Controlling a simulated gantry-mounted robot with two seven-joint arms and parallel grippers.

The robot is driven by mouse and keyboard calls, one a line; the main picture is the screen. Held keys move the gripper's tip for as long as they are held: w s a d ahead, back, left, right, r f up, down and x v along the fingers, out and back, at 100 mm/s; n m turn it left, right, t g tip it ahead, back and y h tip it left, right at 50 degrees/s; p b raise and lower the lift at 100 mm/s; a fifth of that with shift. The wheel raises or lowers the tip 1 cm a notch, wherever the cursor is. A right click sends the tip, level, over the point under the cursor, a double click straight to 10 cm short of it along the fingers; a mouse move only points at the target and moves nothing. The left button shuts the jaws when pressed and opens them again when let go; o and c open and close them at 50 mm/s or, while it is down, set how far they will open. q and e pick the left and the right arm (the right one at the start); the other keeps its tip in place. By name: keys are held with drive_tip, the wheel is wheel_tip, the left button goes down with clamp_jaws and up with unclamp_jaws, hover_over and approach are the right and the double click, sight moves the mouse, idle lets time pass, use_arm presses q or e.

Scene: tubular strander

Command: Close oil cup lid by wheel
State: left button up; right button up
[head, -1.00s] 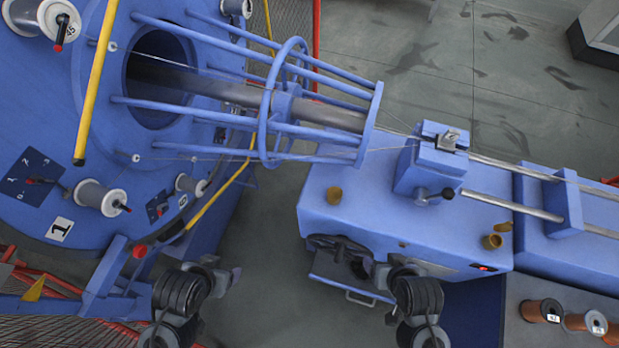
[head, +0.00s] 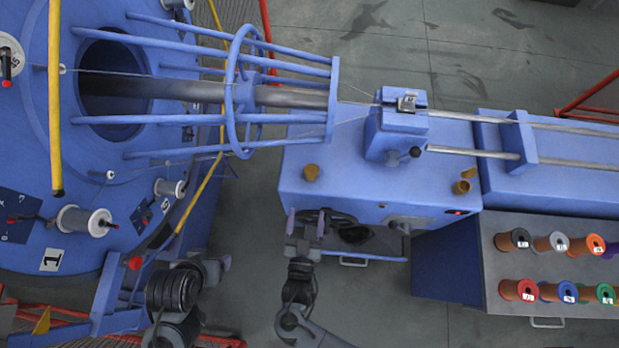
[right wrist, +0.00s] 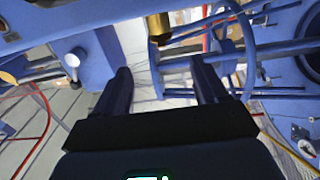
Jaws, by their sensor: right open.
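The blue machine box (head: 375,192) has two brass oil cups on top. The oil cup (head: 311,172) at the left is above the dark handwheel (head: 343,219) on the front face; its lid state is unclear. The other cup (head: 461,187), at the right edge, has a raised lid (head: 468,173). My right gripper (head: 306,214) is open and empty, fingers pointing toward the left cup and overlapping the handwheel's left side in the head view. In the right wrist view a brass cup (right wrist: 159,28) shows beyond the gap between the fingertips (right wrist: 160,72). My left gripper (head: 210,266) is low left, jaws unclear.
A large blue strander drum (head: 35,120) with bobbins and a tubular cage (head: 235,95) fills the left and upper middle. A clamp block (head: 400,130) with a lever stands on the box. A spool table (head: 490,290) with several coloured spools is at right.

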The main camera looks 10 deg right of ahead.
sight(310, 179)
drive_tip(key=x, duration=1)
drive_tip(key=shift+w+r, duration=0.25)
drive_tip(key=shift+r, duration=0.1)
drive_tip(key=c, duration=1.1)
drive_tip(key=shift+o, duration=0.2)
wheel_tip(310, 179, down, 2)
drive_tip(key=t+b, duration=0.2)
drive_tip(key=b, duration=0.5)
drive_tip(key=shift+f+t+h, duration=0.15)
drive_tip(key=shift+t+h, duration=0.15)
drive_tip(key=shift+t, duration=0.1)
drive_tip(key=shift+b, duration=0.5)
drive_tip(key=shift+r+t, duration=0.2)
drive_tip(key=shift+t, duration=0.1)
